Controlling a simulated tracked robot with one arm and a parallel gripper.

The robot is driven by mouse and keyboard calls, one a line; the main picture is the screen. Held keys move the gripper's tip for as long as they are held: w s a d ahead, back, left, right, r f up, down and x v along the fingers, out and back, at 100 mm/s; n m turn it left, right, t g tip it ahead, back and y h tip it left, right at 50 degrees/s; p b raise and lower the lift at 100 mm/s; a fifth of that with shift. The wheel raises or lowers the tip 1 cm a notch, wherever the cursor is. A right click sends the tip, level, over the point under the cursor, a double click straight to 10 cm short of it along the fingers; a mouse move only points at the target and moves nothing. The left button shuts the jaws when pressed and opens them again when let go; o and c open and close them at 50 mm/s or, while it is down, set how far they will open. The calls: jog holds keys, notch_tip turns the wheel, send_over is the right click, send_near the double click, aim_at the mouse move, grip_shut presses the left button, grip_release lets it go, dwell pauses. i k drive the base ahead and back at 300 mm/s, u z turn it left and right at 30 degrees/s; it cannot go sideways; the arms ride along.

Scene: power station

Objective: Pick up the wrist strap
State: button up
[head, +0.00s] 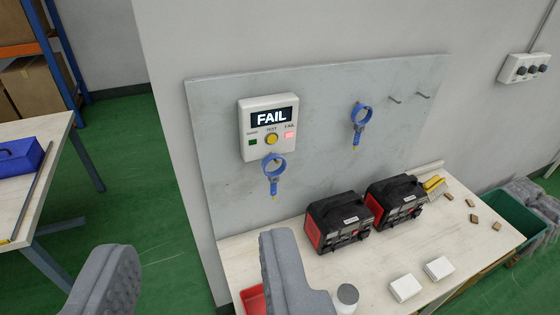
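Two blue wrist straps with ring-shaped bands hang on a grey wall board (220,130). One wrist strap (273,176) hangs just below the white tester box (254,113), which shows "FAIL" and a lit red lamp. The other wrist strap (361,126) hangs further right on the board. Both have a yellow tip at the lower end. My gripper (199,243) is open and empty, with its two grey fingers wide apart at the bottom of the view. It is apart from both straps in the picture, and the right finger hides part of the bench.
Two black and red units (339,221) stand on the wooden bench (370,285), with white boxes (405,288), a jar (346,297) and small blocks. Two bare hooks (394,99) stick out at the board's upper right. Another table with a blue box (18,165) stands left. Green floor (120,200) lies between.

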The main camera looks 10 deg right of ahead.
aim_at(273, 177)
jog(key=u, duration=0.05)
jog(key=i, duration=1)
jog(key=u, duration=0.05)
